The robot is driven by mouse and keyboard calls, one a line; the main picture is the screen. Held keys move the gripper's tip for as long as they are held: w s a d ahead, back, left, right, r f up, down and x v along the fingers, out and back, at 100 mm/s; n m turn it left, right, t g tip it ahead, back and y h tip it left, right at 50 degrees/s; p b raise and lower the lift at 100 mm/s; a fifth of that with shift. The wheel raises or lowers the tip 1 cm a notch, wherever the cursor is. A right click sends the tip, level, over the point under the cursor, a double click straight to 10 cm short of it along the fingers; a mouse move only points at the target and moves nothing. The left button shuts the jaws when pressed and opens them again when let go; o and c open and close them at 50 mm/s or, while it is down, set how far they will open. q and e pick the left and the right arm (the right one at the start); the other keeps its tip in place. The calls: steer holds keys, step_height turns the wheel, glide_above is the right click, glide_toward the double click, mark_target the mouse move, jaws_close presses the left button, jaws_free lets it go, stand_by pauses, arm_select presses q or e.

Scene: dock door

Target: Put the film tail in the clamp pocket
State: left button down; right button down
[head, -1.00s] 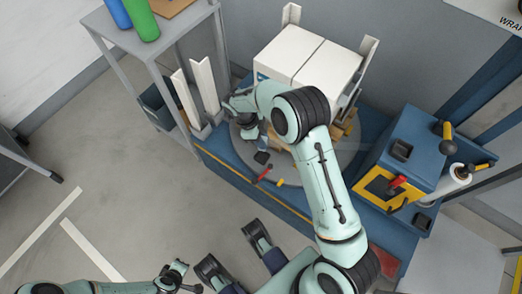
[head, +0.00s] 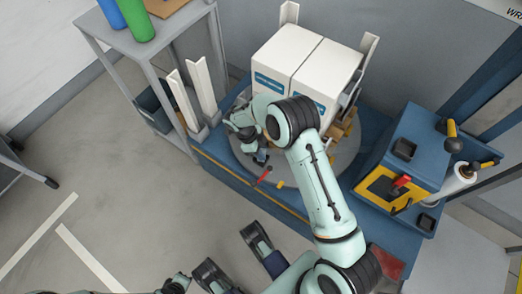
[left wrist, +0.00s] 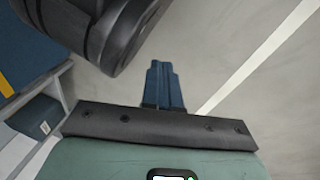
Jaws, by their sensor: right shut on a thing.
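My right gripper (head: 261,159) is at the front left of the round turntable (head: 236,150), just behind the red-handled clamp (head: 264,175). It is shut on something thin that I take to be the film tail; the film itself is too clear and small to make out. The clamp sits at the turntable's front edge; its pocket cannot be made out. My left gripper (head: 176,284) is low at the bottom edge of the head view, away from the turntable. In the left wrist view its blue fingers (left wrist: 163,86) are together, with nothing seen between them.
White cartons (head: 310,58) stand on the turntable behind my right arm, with white corner posts (head: 201,82) to the left. A grey shelf (head: 110,40) stands at the left. A blue machine unit (head: 408,150) with a film roll (head: 466,171) is at the right. The floor at lower left is clear.

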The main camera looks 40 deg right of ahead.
steer(key=c, duration=0.9)
jaws_free()
arm_select(q)
steer(key=shift+s+f, duration=0.1)
arm_select(e)
steer(key=shift+r, duration=0.15)
arm_select(q)
steer(key=shift+t, duration=0.5)
steer(key=w+r+p, duration=0.1)
steer(key=r, duration=0.1)
steer(key=w+d+r+p, duration=0.1)
steer(key=r, duration=0.1)
steer(key=shift+w, duration=0.15)
arm_select(e)
steer(key=v, duration=1.2)
